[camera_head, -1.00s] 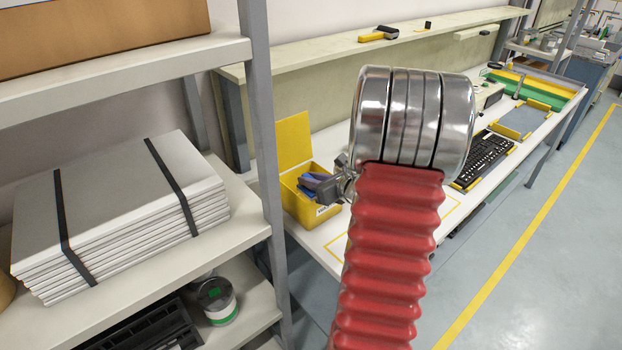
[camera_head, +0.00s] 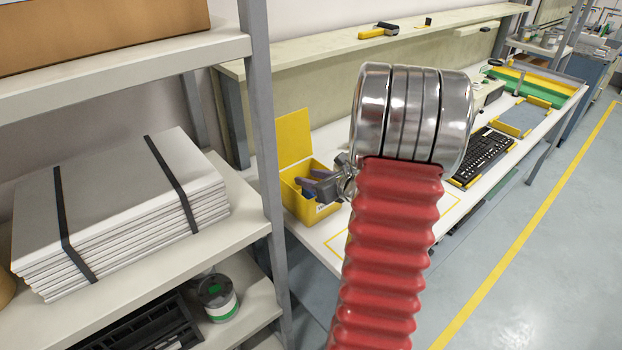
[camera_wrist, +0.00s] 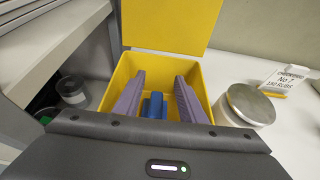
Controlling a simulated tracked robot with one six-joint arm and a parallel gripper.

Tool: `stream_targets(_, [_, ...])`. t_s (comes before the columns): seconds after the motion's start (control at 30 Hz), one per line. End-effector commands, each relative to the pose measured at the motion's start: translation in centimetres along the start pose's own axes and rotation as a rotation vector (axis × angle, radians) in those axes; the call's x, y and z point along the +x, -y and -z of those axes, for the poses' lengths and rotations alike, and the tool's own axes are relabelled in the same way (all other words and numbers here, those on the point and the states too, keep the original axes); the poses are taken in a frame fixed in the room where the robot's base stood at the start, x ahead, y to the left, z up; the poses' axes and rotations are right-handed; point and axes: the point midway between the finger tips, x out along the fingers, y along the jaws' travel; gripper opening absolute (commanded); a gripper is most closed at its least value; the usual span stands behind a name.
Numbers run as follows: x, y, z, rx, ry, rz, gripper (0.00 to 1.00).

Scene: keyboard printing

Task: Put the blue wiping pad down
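The blue wiping pad (camera_wrist: 153,106) lies inside the open yellow box (camera_wrist: 215,68), low between my fingers in the wrist view. My gripper (camera_wrist: 158,82) is open, with its two grey-purple fingers apart and a gap between each finger and the pad. In the head view my gripper (camera_head: 306,182) is at the yellow box (camera_head: 297,210), whose lid stands up at the back. My fingers and wrist housing hide part of the box's inside.
A round tin with a silver lid (camera_wrist: 250,104) and a small printed sign (camera_wrist: 284,79) stand right of the box. A shelf post (camera_head: 262,140) rises close on the left. A black keyboard (camera_head: 484,157) lies farther along the white bench (camera_head: 330,262).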

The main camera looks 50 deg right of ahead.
Motion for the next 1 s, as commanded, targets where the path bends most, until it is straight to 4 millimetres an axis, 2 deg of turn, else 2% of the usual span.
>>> stream_targets(0.2, [-0.5,0.0,-1.3,-0.003,0.002,0.001,0.37])
stream_targets(0.8, [-10.3,0.1,-1.1,0.000,0.001,0.005,0.37])
stream_targets(1.0, [-12.2,0.1,-1.1,-0.001,0.000,0.002,0.37])
